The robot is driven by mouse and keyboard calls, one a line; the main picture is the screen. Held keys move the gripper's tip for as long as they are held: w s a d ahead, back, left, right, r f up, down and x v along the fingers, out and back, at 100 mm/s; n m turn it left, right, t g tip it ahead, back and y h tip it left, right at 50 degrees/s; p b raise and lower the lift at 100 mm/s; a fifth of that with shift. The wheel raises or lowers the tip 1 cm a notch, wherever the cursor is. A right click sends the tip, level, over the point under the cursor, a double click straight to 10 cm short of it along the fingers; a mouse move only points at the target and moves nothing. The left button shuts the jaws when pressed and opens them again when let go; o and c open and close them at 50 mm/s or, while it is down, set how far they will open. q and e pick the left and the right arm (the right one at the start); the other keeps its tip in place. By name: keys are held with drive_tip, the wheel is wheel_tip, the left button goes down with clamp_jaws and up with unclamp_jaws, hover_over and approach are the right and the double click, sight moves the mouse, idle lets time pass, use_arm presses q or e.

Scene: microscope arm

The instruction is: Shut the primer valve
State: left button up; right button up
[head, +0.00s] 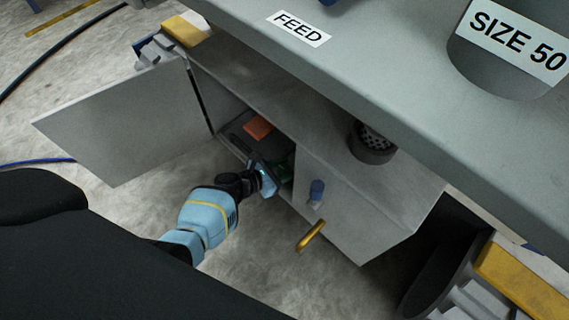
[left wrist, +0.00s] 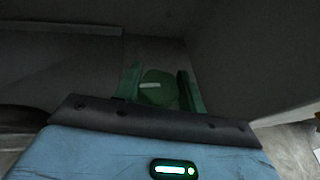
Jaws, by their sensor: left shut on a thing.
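The primer valve appears to be the round green knob (left wrist: 158,92) with a short white mark, inside the open cabinet. In the left wrist view the mark lies nearly level across the picture. My left gripper (left wrist: 160,84) reaches into the cabinet, with a finger on each side of the knob, and is shut on it. In the head view my left gripper (head: 273,178) is at the cabinet opening, and only a little green (head: 287,170) shows beyond it; the knob is mostly hidden there. My right gripper is not in view.
The cabinet door (head: 130,120) stands open to the left. An orange object (head: 257,127) lies inside the cabinet. A grey worktop (head: 390,75) overhangs above.

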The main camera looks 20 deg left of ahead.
use_arm(q)
drive_tip(key=shift+m+g+h, duration=0.3)
drive_tip(key=shift+m+h, duration=0.1)
drive_tip(key=o, duration=0.9)
drive_tip(key=shift+o, duration=0.4)
drive_tip(key=shift+s, duration=0.1)
drive_tip(key=p+v, duration=0.4)
drive_tip(key=v, duration=0.3)
drive_tip(key=shift+s+a+r, duration=0.2)
drive_tip(key=shift+s, duration=0.05)
